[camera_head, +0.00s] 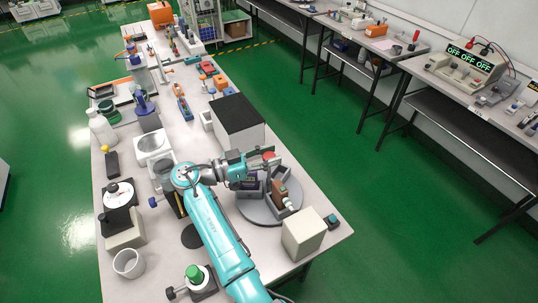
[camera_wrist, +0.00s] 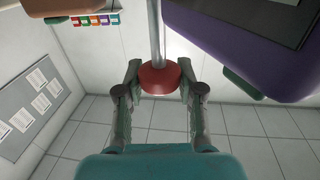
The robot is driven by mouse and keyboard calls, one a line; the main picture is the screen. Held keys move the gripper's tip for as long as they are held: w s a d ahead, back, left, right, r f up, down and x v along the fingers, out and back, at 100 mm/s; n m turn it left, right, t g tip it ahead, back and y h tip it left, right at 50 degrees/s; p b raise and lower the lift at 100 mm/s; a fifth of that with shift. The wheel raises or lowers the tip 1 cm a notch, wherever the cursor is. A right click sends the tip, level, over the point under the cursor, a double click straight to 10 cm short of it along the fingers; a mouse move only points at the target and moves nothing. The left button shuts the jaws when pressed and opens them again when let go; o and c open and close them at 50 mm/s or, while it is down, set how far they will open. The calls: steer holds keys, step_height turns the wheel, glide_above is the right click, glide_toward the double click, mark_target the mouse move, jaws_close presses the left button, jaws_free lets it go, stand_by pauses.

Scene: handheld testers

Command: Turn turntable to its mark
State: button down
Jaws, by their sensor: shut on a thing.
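The turntable (camera_head: 252,211) is a grey disc at the front right of the bench. A brown block (camera_head: 280,195), a dark purple box and a small white piece stand on it. My gripper (camera_head: 262,163) is at the disc's far edge, reaching in from the left. In the wrist view my gripper (camera_wrist: 160,80) is shut on a red knob (camera_wrist: 160,79) on a grey rod; the knob also shows in the head view (camera_head: 269,155). A purple shape (camera_wrist: 245,45) fills the upper right of the wrist view. I cannot make out the mark.
A black-topped white box (camera_head: 237,122) stands just behind the turntable. A beige box (camera_head: 304,233) stands close to its front right, with a small dark green-topped item (camera_head: 332,221) beside it. Instruments crowd the bench to the left. Green floor lies open to the right.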

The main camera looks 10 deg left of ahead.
stand_by(0.3)
steer(key=c, duration=0.7)
jaws_free()
step_height(320, 180, up, 10)
steer(key=shift+f, duration=0.1)
